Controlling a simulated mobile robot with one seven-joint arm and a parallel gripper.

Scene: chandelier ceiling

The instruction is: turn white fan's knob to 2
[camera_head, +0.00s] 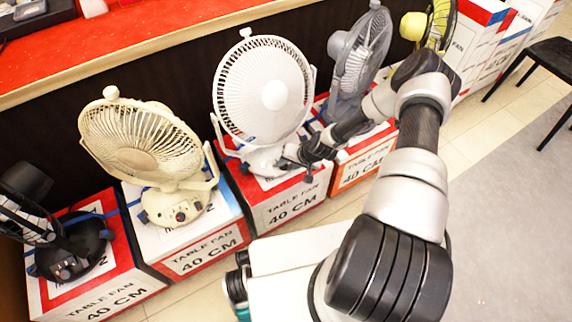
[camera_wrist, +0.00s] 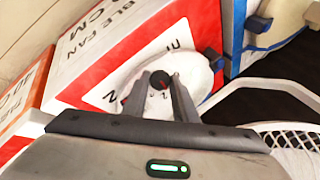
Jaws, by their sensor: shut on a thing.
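The white fan (camera_head: 263,92) stands on a red and white box, in the middle of a row of fans. Its round white base (camera_wrist: 192,75) shows in the wrist view, with a dark knob (camera_wrist: 160,80) on it. Red marks show on the knob, but its setting is too small to read. My gripper (camera_wrist: 161,84) has its two grey fingers at the knob, one on each side, and is shut on it. In the head view my gripper (camera_head: 284,160) reaches the front of the fan's base from the right and hides the knob.
A cream fan (camera_head: 150,150) and a black fan (camera_head: 60,245) stand to the left. A grey fan (camera_head: 358,60) and a yellow fan (camera_head: 438,25) stand to the right. A red-topped counter (camera_head: 120,45) runs behind. Open floor (camera_head: 500,200) lies at the right, near a black stool (camera_head: 550,58).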

